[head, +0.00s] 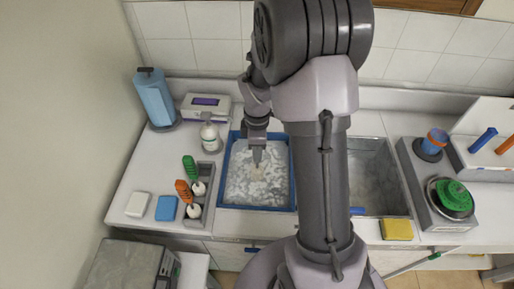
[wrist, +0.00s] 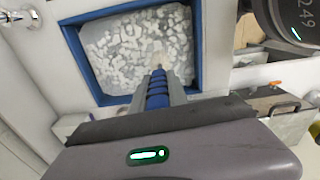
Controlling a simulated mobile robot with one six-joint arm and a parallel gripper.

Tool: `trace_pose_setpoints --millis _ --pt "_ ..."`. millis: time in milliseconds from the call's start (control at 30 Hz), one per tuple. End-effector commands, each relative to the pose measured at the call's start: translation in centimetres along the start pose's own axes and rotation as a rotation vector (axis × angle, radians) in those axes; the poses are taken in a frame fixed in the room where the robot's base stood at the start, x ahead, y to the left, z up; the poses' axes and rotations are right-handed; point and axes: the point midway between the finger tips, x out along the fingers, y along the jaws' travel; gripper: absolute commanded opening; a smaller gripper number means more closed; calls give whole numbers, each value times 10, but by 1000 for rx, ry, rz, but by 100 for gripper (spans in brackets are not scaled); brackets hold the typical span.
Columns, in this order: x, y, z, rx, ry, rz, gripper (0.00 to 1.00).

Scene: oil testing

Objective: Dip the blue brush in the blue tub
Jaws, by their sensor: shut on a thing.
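The blue tub (head: 226,203) stands in the counter left of my arm in the head view, filled with grey-white foamy liquid. Its blue rim (wrist: 88,71) also shows in the wrist view. My gripper (head: 257,152) is above the tub, pointing down. In the wrist view my gripper (wrist: 158,92) is shut on the blue handle of the blue brush (wrist: 157,88). The brush's pale bristles (wrist: 163,60) point into the tub and overlap the foam. I cannot tell exactly how deep they are.
Left of the tub are a soap bottle (head: 210,137), a grey holder (head: 203,196) with green (head: 189,168) and orange (head: 184,191) brushes, a blue sponge (head: 166,208) and a white one (head: 138,204). Right of my arm are a sink (head: 377,180) and a yellow sponge (head: 397,230).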

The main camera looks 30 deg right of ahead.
Motion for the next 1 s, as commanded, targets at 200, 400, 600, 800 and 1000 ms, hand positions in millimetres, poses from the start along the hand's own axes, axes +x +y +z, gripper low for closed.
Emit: trace_pose_setpoints --millis 200,400,600,800,1000 --pt "44 0 0 0 0 -1 0" --pt "77 0 0 1 0 -1 0" --pt "97 0 0 1 0 0 0" --pt "96 0 0 1 0 0 0" --pt "96 0 0 1 0 0 0"
